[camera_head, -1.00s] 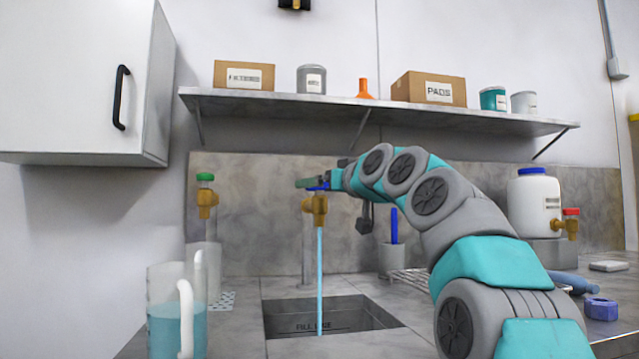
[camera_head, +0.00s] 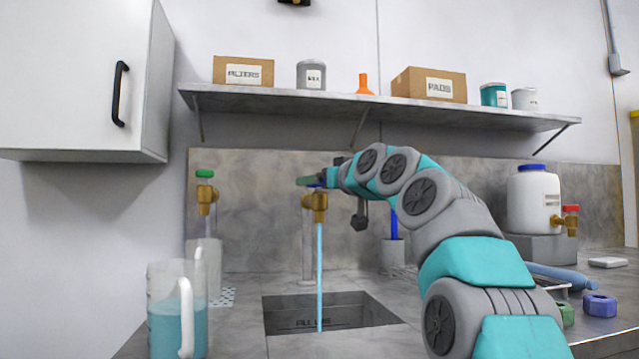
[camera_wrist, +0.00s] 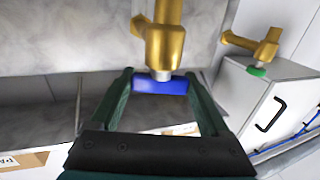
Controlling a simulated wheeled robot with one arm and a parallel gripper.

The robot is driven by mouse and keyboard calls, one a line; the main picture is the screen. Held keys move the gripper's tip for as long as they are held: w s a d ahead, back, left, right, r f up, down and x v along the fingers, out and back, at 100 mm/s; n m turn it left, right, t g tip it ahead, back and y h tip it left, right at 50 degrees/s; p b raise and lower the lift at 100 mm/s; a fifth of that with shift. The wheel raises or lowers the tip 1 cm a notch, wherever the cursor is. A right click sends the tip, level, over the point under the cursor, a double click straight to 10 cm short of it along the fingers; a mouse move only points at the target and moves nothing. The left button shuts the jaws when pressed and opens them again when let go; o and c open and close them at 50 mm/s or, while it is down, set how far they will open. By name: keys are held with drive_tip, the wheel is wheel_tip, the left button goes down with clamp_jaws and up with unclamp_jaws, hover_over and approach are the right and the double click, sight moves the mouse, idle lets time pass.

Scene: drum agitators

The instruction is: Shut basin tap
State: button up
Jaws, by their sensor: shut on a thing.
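The brass basin tap (camera_head: 319,205) stands behind the sink basin (camera_head: 330,298). A blue-white water stream (camera_head: 319,270) runs from its spout into the basin. My gripper (camera_head: 308,182) is at the top of this tap. In the wrist view, the blue tap handle (camera_wrist: 160,86) sits between the two dark green fingers of my gripper (camera_wrist: 158,80), which is shut on it. The brass tap body (camera_wrist: 163,45) shows beyond the handle. In the head view, the handle is mostly hidden by the fingers.
A green-handled brass tap (camera_head: 205,190) stands to the left. A clear jug (camera_head: 165,300) of blue liquid is at the front left. A shelf (camera_head: 400,110) with boxes and cans runs above my arm. A white container (camera_head: 535,200) with a red tap stands right.

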drive_tip(key=shift+c, duration=1.3)
drive_tip(key=shift+r+m+t+h+p, duration=0.15)
drive_tip(key=shift+m+t+h+p, duration=0.3)
drive_tip(key=shift+h+p, duration=0.3)
drive_tip(key=shift+r+m+t+h+p, duration=0.15)
drive_tip(key=shift+m+t+h+p, duration=0.2)
drive_tip(key=shift+m+h+p, duration=0.6)
drive_tip(key=shift+h+p, duration=0.3)
drive_tip(key=shift+p, duration=0.3)
drive_tip(key=shift+f+m+t+h+p, duration=0.2)
drive_tip(key=shift+m+t+h+p, duration=0.3)
drive_tip(key=shift+p, duration=0.4)
drive_tip(key=o, duration=1.2)
drive_tip(key=shift+f, duration=0.1)
drive_tip(key=shift+s, duration=0.1)
drive_tip(key=shift+b+v, duration=0.8)
drive_tip(key=shift+v, duration=3.05)
